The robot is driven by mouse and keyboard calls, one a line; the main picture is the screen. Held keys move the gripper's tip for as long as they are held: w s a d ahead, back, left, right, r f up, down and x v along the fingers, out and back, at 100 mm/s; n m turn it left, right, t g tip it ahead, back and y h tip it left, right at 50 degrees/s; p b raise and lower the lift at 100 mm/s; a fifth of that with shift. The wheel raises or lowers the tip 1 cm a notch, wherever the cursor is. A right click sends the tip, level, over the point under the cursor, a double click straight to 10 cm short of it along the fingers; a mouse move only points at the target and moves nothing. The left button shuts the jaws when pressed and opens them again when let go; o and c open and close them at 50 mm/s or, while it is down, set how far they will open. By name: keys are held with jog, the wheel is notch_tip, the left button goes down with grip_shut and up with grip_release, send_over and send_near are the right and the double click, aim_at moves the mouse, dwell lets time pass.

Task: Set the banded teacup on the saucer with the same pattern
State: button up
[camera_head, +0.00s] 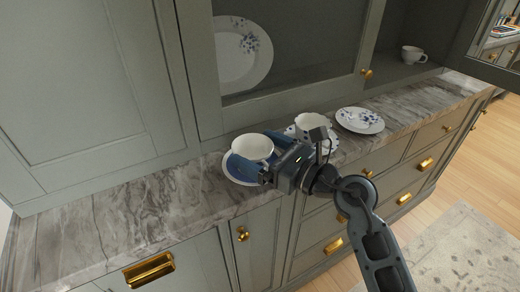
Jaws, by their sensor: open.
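A white teacup (252,146) is upright over a saucer with a broad blue band (234,171), at the front of the marble counter. The cup appears to rest on this saucer; its base is partly hidden. My gripper (264,158) is open, its dark fingers close around the right side of the cup. Whether they touch it I cannot tell. The cup's own band is hard to make out from here. A second white cup (311,122) stands behind my gripper on a blue-patterned saucer (291,131), partly hidden by my wrist.
A saucer with blue flowers (360,120) lies empty to the right on the counter (130,218). A floral plate (240,55) stands inside the cabinet, and another cup (413,55) sits at its right. The counter's left part is clear.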

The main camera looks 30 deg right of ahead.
jog(key=shift+r, duration=0.2)
jog(key=shift+s+d+f, duration=0.15)
jog(key=shift+s, duration=0.2)
jog(key=b+v, duration=0.1)
jog(key=v, duration=1)
jog(key=shift+s+b, duration=0.15)
jog(key=shift+b, duration=0.15)
jog(key=s+a+r+m+t, duration=0.1)
jog(key=s+a+m+t, duration=0.45)
jog(key=s+m, duration=0.9)
jog(key=s+f+m+g+h, duration=0.3)
jog(key=s+m, duration=0.4)
jog(key=m, duration=0.6)
jog(key=s+f+m+g+h, duration=0.3)
jog(key=s+m, duration=0.4)
jog(key=m, duration=0.6)
jog(key=shift+s+g+h, duration=0.2)
jog(key=shift+g+h, duration=0.2)
jog(key=shift+g, duration=0.25)
jog(key=shift+a+f, duration=0.1)
jog(key=shift+a, duration=0.05)
